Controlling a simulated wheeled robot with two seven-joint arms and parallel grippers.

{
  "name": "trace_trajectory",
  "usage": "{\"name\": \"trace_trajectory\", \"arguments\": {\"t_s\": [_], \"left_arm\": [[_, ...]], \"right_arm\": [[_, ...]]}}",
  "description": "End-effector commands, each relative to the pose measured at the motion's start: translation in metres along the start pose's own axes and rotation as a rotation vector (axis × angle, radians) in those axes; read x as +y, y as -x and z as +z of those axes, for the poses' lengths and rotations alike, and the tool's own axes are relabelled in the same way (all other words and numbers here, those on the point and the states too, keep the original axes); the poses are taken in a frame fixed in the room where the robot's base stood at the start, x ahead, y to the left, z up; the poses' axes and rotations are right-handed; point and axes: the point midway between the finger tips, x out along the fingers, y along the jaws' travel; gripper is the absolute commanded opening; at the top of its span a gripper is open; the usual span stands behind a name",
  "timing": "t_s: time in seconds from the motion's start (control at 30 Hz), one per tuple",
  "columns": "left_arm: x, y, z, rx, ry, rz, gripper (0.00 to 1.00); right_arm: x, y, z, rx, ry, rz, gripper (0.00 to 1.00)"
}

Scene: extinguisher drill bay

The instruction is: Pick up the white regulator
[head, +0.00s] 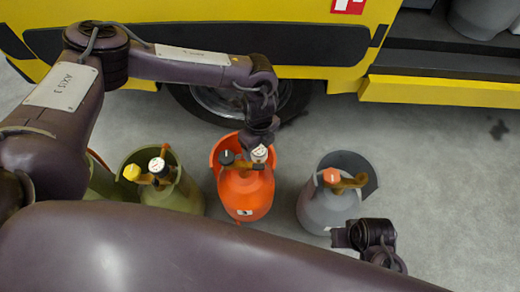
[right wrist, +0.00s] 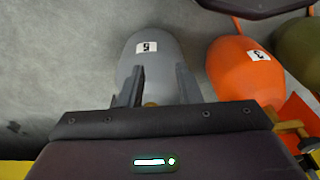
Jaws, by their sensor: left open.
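A small white-topped piece (head: 260,153) sits on the orange cylinder (head: 246,193), beside a black knob (head: 226,157). I cannot tell for sure that it is the white regulator. A similar white round face (head: 157,165) shows on the olive cylinder (head: 172,195), beside a yellow knob (head: 131,172). My left gripper (head: 261,146) is open, pointing down right over the white-topped piece and partly hiding it; I cannot tell whether they touch. My right gripper (right wrist: 158,86) is open, its fingers apart in front of the grey cylinder (right wrist: 153,55).
The grey cylinder (head: 325,210) with an orange knob (head: 332,176) stands right of the orange one. A yellow vehicle (head: 250,25) with a wheel (head: 235,100) stands behind the row.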

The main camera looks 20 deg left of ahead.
Motion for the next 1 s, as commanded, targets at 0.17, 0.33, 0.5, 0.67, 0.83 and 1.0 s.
{"name": "trace_trajectory", "arguments": {"t_s": [0.17, 0.33, 0.5, 0.67, 0.83, 1.0], "left_arm": [[-0.001, -0.027, 0.004, -0.001, -0.001, 0.001, 0.73], [-0.001, -0.048, 0.004, 0.000, -0.001, 0.000, 0.73], [-0.002, -0.053, 0.005, 0.000, -0.001, -0.002, 0.73], [-0.001, -0.052, 0.005, 0.001, 0.000, -0.002, 0.70], [-0.001, -0.052, 0.005, 0.001, 0.000, -0.002, 0.48], [-0.001, -0.052, 0.005, 0.001, 0.000, -0.002, 0.26]], "right_arm": [[-0.002, 0.018, -0.001, -0.001, 0.008, -0.001, 0.31], [-0.004, 0.037, 0.001, -0.008, 0.015, -0.001, 0.31], [-0.004, 0.043, 0.002, -0.011, 0.016, -0.001, 0.31], [-0.004, 0.043, 0.002, -0.011, 0.016, -0.001, 0.31], [-0.004, 0.043, 0.002, -0.011, 0.016, -0.001, 0.31], [-0.004, 0.043, 0.002, -0.011, 0.016, -0.001, 0.31]]}}
